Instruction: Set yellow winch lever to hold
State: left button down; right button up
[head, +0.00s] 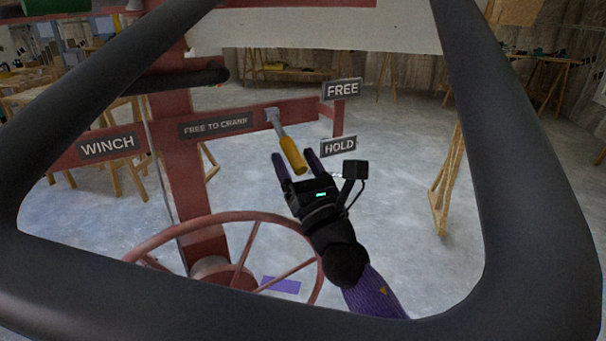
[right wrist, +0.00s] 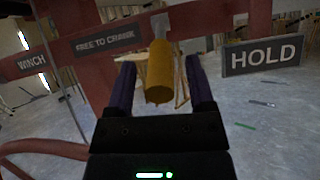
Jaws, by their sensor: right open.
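The yellow winch lever (head: 292,154) hangs from a grey pivot on the red crossbar, tilted down and to the right. Its handle end points toward the HOLD sign (head: 338,146), below the FREE sign (head: 342,89). My right gripper (head: 297,160) is open, with its purple fingers on either side of the handle's lower end. In the right wrist view the yellow handle (right wrist: 160,72) shows between the open fingers (right wrist: 162,88), with gaps at both sides. The HOLD sign (right wrist: 264,54) is to the right there. My left gripper is not in view.
A red handwheel (head: 237,250) stands at the lower left, close to my right forearm. The red post and crossbar carry a WINCH sign (head: 108,145) and a FREE TO CRANK sign (head: 216,125). Wooden trestles stand farther back.

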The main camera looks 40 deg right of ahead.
jog(key=b+v, duration=0.1)
jog(key=v, duration=0.8)
jog(key=shift+b, duration=0.4)
jog(key=shift+s+f, duration=0.1)
